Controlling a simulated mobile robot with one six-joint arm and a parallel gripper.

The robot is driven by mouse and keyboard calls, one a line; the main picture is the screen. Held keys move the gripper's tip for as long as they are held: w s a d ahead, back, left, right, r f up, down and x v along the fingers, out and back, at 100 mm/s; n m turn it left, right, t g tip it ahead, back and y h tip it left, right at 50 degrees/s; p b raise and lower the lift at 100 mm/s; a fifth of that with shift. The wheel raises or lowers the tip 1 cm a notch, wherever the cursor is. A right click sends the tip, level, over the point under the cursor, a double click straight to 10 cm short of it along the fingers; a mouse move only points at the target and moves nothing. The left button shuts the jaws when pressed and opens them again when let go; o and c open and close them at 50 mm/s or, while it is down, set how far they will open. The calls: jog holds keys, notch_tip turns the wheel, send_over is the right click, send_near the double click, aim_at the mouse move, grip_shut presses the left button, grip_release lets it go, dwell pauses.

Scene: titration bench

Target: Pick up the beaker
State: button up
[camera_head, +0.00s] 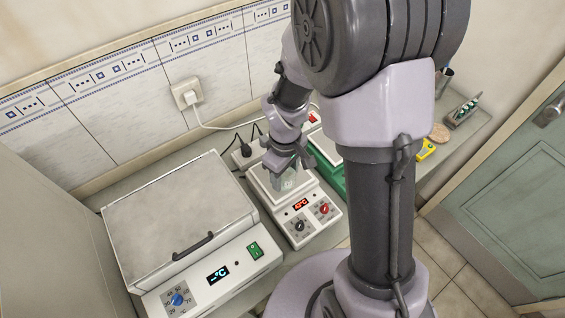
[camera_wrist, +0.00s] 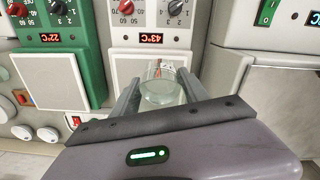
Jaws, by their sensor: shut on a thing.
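The beaker (camera_wrist: 161,90) is clear glass and shows between the two fingers of my gripper (camera_wrist: 157,97) in the wrist view. My gripper is shut on it, with a finger against each side. In the head view my gripper (camera_head: 288,172) is over the white hotplate with a red display (camera_head: 301,228), and the beaker (camera_head: 289,183) shows small and partly hidden below the fingers. I cannot tell whether the beaker's base touches the plate.
A large white heating box (camera_head: 180,215) with a black handle stands left of the hotplate. A green hotplate (camera_wrist: 48,78) stands on its other side. A power strip (camera_head: 243,157) and cables lie behind, near the wall socket (camera_head: 187,95).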

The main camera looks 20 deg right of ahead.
jog(key=s+a+b, duration=0.1)
jog(key=s, duration=0.9)
jog(key=shift+s+r, duration=0.35)
jog(key=shift+r, duration=0.05)
